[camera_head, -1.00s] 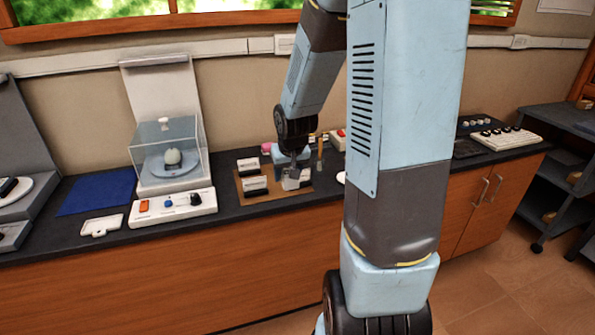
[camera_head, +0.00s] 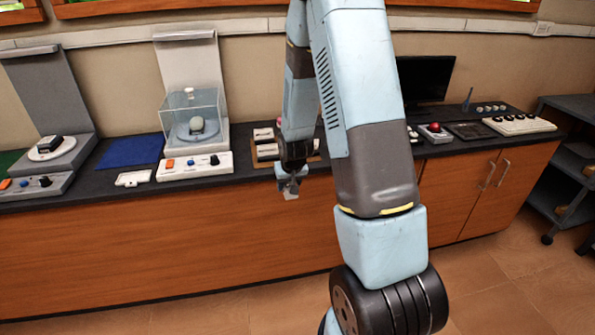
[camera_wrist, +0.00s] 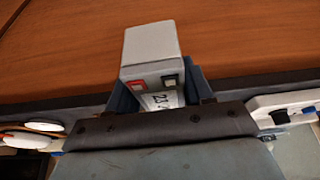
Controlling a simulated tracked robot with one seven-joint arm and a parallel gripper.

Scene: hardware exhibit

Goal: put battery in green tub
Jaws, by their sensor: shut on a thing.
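The battery (camera_wrist: 150,45) is a pale grey block with a red and a black terminal and a printed label. In the wrist view it sits between the blue fingers of my gripper (camera_wrist: 158,92), which is shut on it. In the head view my gripper (camera_head: 290,184) hangs in front of the counter's front edge, and the lower end of the battery (camera_head: 291,195) shows small under it. I cannot make out a green tub in either view.
The dark counter (camera_head: 245,172) runs along the wall. A brown board with white blocks (camera_head: 263,134) lies behind my gripper. To the left are a clear display case (camera_head: 193,112) and a blue mat (camera_head: 130,151). A shelf cart (camera_head: 565,160) stands right on open floor.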

